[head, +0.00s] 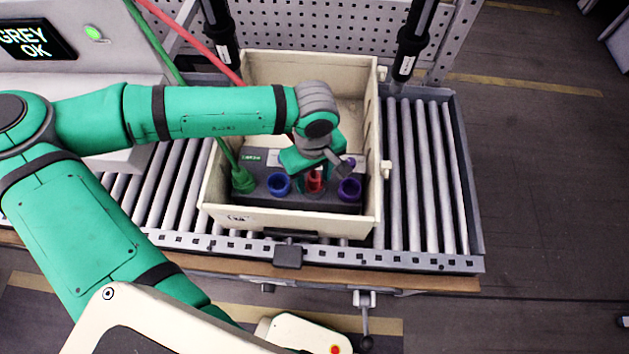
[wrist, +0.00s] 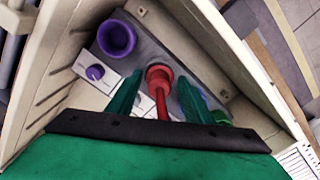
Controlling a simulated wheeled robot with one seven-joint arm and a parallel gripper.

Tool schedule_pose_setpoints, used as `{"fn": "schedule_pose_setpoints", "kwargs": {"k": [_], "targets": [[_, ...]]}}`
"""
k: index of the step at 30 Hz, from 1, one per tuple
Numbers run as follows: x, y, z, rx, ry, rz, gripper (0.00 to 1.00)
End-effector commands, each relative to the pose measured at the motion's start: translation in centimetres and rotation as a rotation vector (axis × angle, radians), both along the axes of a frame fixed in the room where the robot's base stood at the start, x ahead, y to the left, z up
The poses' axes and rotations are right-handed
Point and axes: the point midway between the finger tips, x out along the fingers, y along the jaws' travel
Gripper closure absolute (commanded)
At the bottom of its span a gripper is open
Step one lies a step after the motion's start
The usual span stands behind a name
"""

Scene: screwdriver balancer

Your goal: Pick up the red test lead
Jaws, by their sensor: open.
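The red test lead (head: 315,182) stands in a socket of the dark grey panel inside the cream crate (head: 290,217). Its upper cable (head: 190,37) comes down from the top left and passes behind my arm. In the wrist view the red plug (wrist: 158,82) shows between my two green fingers. My gripper (head: 314,170) is low in the crate, over the red lead. In the wrist view my gripper (wrist: 160,100) is open, with one finger on each side of the lead and visible gaps. Whether the fingertips reach beside the plug's grip is hard to tell.
A blue cup-like socket (head: 279,184) is left of the red lead, and a purple one (head: 350,189) right. The green lead (head: 243,180) is plugged in further left. The crate walls surround my gripper closely. Black hanging tools (head: 411,45) flank the crate above the rollers (head: 420,170).

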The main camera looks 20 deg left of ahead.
Motion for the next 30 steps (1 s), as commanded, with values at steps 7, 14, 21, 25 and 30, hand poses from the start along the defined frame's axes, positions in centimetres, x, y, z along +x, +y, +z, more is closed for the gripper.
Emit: {"fn": "schedule_pose_setpoints", "kwargs": {"k": [7, 14, 21, 25, 30], "targets": [[0.0, 0.0, -0.1, -0.001, -0.001, 0.001, 0.56], [0.0, 0.1, -0.1, 0.000, 0.000, 0.003, 0.99], [0.0, 0.2, 0.0, 0.000, -0.001, 0.004, 1.00], [0.0, 0.2, 0.3, 0.000, -0.001, 0.005, 1.00], [0.1, 0.2, 1.5, 0.000, -0.003, 0.005, 1.00]]}}
